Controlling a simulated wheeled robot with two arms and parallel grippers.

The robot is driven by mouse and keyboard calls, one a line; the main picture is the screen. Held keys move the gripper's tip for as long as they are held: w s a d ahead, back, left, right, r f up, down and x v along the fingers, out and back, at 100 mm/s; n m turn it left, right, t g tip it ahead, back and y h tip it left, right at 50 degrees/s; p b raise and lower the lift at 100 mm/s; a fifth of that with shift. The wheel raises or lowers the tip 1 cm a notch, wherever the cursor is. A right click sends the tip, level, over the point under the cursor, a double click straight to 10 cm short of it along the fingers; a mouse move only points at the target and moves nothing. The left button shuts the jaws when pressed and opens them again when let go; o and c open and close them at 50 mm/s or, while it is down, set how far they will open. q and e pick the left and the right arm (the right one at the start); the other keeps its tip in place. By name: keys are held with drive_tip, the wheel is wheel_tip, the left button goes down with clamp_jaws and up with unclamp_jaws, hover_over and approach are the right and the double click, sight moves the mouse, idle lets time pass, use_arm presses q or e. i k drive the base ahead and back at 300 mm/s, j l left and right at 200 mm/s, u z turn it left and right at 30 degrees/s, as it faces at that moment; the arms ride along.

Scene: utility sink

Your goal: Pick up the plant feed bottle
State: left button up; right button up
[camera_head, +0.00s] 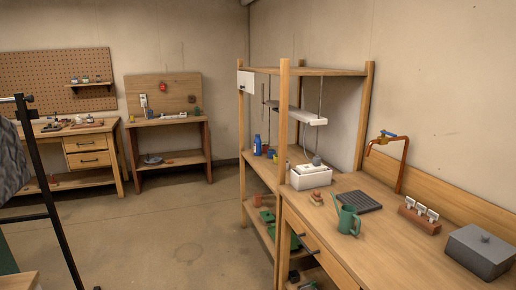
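A small blue bottle (257,145) stands upright on the middle shelf of the wooden shelving unit (284,120), near its left front post. It is the only bottle I can make out clearly, and its label is too small to read. Neither of my grippers is in the head view, so nothing is seen touching the bottle.
A wooden bench (375,228) adjoins the shelving on the right, with a green watering can (348,220), a white box (309,178), a dark tray (359,201) and a grey lidded box (481,251). Open floor (190,235) lies left of the shelving. A black frame (46,190) stands at left.

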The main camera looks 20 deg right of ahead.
sight(257, 143)
drive_tip(key=i+z, duration=0.2)
drive_tip(key=i, duration=3.15)
